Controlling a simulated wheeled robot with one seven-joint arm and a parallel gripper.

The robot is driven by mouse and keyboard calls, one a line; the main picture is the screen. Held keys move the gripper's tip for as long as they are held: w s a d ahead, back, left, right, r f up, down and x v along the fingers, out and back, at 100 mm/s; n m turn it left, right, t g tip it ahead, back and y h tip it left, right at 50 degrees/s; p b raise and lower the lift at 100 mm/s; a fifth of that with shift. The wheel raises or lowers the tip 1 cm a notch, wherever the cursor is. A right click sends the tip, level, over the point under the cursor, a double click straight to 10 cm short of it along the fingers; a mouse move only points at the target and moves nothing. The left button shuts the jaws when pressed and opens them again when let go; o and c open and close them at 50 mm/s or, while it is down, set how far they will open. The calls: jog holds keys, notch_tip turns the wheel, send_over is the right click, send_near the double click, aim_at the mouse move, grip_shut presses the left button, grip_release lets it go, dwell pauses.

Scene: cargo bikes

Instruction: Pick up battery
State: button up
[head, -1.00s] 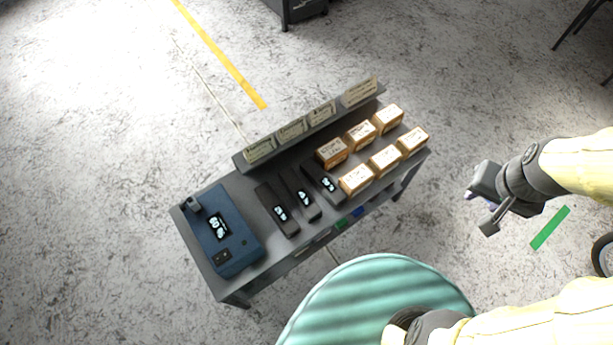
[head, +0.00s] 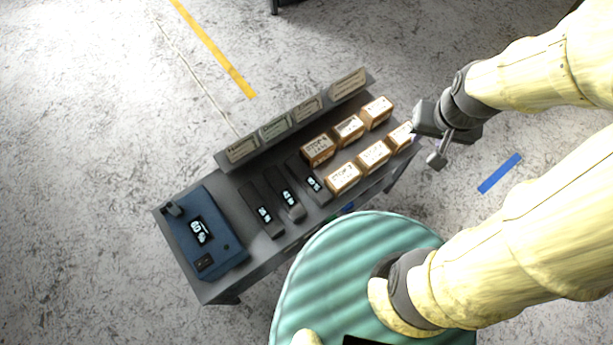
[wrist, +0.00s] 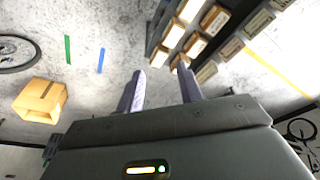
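Three dark, slim battery-like units with lit displays lie side by side on the grey bench: the left one (head: 262,210), the middle one (head: 286,195) and the right one (head: 309,180). I cannot tell which of them the task means. My gripper (head: 434,140) is at the right end of the bench, beside the boxes and well apart from these units. In the wrist view its two fingers (wrist: 161,78) stand apart with nothing between them, so it is open and empty. The units are not clearly visible in the wrist view.
A blue device (head: 225,245) with a display sits at the bench's left end. Several small labelled cardboard boxes (head: 343,177) stand at its right. A raised shelf with cards (head: 242,150) runs along the back. A larger cardboard box (wrist: 40,100) is on the floor.

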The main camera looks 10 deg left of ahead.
jog(key=shift+s+d, duration=0.1)
jog(key=shift+s, duration=0.05)
jog(key=shift+o, duration=1.3)
jog(key=shift+s, duration=0.2)
jog(key=o, duration=0.7)
jog(key=shift+w+a+f+n+b, duration=0.2)
jog(key=shift+a+f+b, duration=0.15)
jog(key=shift+f+b, duration=0.15)
jog(key=shift+w+a+f+n+b, duration=0.1)
jog(key=shift+w+a+f+b, duration=0.1)
jog(key=shift+a+f+b, duration=0.25)
jog(key=n+g+b, duration=0.3)
jog(key=n+b, duration=0.7)
jog(key=b, duration=0.6)
send_over(309, 177)
notch_tip(309, 177, down, 30)
notch_tip(309, 177, down, 12)
jog(key=shift+f+b, duration=0.1)
jog(key=shift+b, duration=1)
